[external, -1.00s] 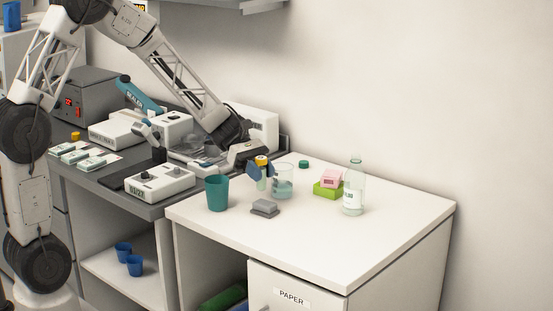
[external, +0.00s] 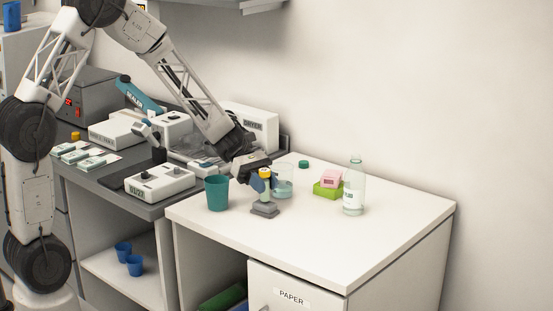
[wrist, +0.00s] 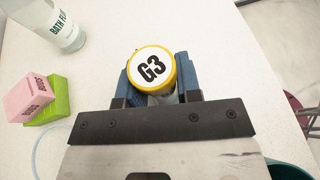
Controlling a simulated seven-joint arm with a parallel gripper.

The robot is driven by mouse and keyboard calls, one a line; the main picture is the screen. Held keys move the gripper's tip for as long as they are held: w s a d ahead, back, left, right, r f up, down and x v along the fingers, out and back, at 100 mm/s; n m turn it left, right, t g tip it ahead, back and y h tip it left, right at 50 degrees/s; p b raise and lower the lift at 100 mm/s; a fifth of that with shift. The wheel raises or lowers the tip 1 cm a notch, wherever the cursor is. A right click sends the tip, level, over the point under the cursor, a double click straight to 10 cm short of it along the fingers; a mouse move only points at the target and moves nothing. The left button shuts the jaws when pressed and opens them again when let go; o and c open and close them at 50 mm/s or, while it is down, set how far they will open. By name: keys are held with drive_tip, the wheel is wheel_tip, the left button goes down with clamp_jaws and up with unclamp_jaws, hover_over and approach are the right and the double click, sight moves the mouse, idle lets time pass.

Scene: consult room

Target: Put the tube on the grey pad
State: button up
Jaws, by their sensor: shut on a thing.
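The tube (external: 264,187) has a yellow-rimmed cap. In the wrist view the cap (wrist: 151,69) is white on top and marked "G3". My gripper (external: 261,184) is shut on the tube, with a blue finger on each side of it, and holds it upright. The grey pad (external: 264,212) is a small block on the white cabinet top. In the external view the tube stands in line over the pad. I cannot tell whether its bottom touches the pad. The pad is hidden in the wrist view.
A teal cup (external: 217,194) stands left of the pad. A glass beaker (external: 284,188) is close behind my gripper. A pink block (external: 331,178) on a green block (external: 322,191) and a bottle (external: 353,190) stand to the right. The front right of the white top (external: 360,240) is clear.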

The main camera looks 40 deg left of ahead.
drive_tip(key=shift+f, duration=0.2)
drive_tip(key=o, duration=0.9)
drive_tip(key=shift+r, duration=0.2)
drive_tip(key=shift+v, duration=6)
drive_tip(key=shift+s, duration=0.1)
drive_tip(key=shift+s+a+r+m+t+y, duration=0.85)
drive_tip(key=shift+s+a+r+m+y, duration=1.45)
drive_tip(key=shift+s, duration=3.35)
drive_tip(key=shift+s+a+r+m+t+y, duration=1)
drive_tip(key=shift+s+a+m+y, duration=1.5)
drive_tip(key=shift+s, duration=3.15)
drive_tip(key=shift+s+a+r+m+t+y, duration=0.95)
drive_tip(key=shift+s+r+m+y, duration=0.85)
drive_tip(key=shift+s+m, duration=2.65)
